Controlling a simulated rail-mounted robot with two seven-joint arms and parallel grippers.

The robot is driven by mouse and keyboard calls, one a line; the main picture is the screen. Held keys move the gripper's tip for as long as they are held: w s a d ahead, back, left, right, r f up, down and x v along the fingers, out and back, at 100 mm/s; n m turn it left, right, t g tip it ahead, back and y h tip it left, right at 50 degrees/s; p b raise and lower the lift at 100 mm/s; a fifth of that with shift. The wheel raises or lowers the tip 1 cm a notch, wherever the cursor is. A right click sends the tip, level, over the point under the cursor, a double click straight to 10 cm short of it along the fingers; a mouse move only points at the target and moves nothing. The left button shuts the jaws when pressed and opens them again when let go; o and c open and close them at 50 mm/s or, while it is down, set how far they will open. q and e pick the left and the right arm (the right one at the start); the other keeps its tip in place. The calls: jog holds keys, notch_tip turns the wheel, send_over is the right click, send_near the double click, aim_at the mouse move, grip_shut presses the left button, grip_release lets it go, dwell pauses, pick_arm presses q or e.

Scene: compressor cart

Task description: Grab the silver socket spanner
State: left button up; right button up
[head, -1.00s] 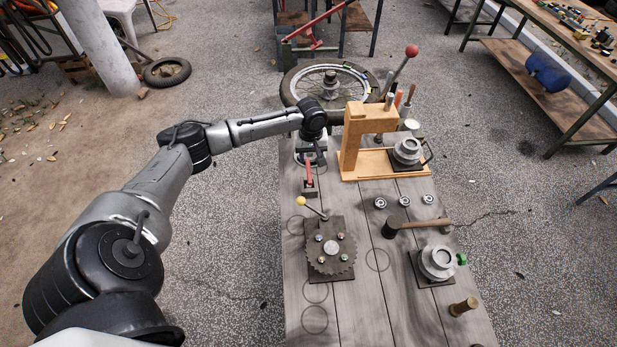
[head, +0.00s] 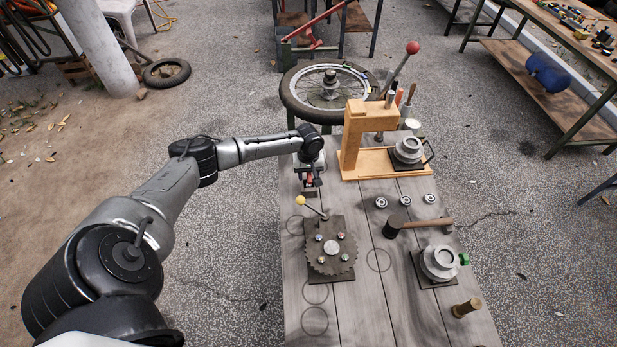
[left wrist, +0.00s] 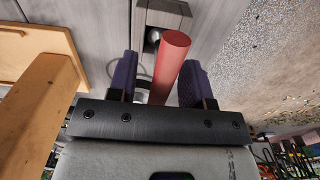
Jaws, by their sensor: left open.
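No silver socket spanner can be told for certain. A slim silver handle (head: 390,99) stands among upright tools behind the wooden press, but it is too small to identify. My left gripper (head: 309,180) is at the far left of the bench, pointing down over a small dark block with a red handle. In the left wrist view my left gripper (left wrist: 160,68) is open, with the red handle (left wrist: 171,58) between its two fingers. A metal part (left wrist: 154,36) shows at the handle's far end. Part of the handle is hidden by the gripper in the head view.
The wooden press (head: 365,125) stands right of my left gripper. A toothed disc on a plate (head: 331,250) with a yellow-knobbed lever is in front. A hammer (head: 418,225), several small rings and a round metal fixture (head: 440,262) are to the right. A spoked wheel (head: 328,92) lies behind.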

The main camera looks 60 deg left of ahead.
pick_arm(q)
jog(key=shift+f, duration=0.55)
jog(key=shift+c, duration=0.3)
grip_shut()
